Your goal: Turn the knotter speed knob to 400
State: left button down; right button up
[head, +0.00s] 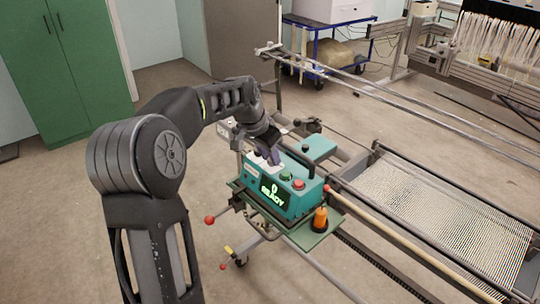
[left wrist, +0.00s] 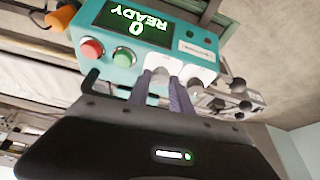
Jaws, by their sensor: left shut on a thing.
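The teal knotter box (head: 308,199) stands on a green plate in the middle of the head view. Its dark display (head: 271,193) reads 0 and READY; it appears upside down in the left wrist view (left wrist: 137,22). My left gripper (head: 270,157) reaches down to the white panel (left wrist: 186,64) on top of the box. Its two purple-grey fingers (left wrist: 159,92) are shut on the grey knob (left wrist: 160,74), which is partly hidden between them. A second grey round part (left wrist: 193,81) sits beside the fingers. My right gripper is not in view.
A green button (head: 286,176) and a red button (head: 299,184) sit beside the panel. An orange bottle-like object (head: 320,218) stands at the box's right front. Frame rails and the warp sheet (head: 440,222) lie to the right. Open floor lies behind.

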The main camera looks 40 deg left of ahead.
pick_arm(q)
jog(key=c, duration=1.1)
grip_release()
jog(key=shift+c, duration=0.2)
jog(key=v, duration=0.7)
jog(key=shift+s+r+b, duration=0.2)
jog(key=shift+r+b, duration=0.15)
jog(key=shift+b, duration=0.1)
jog(key=shift+a, duration=0.1)
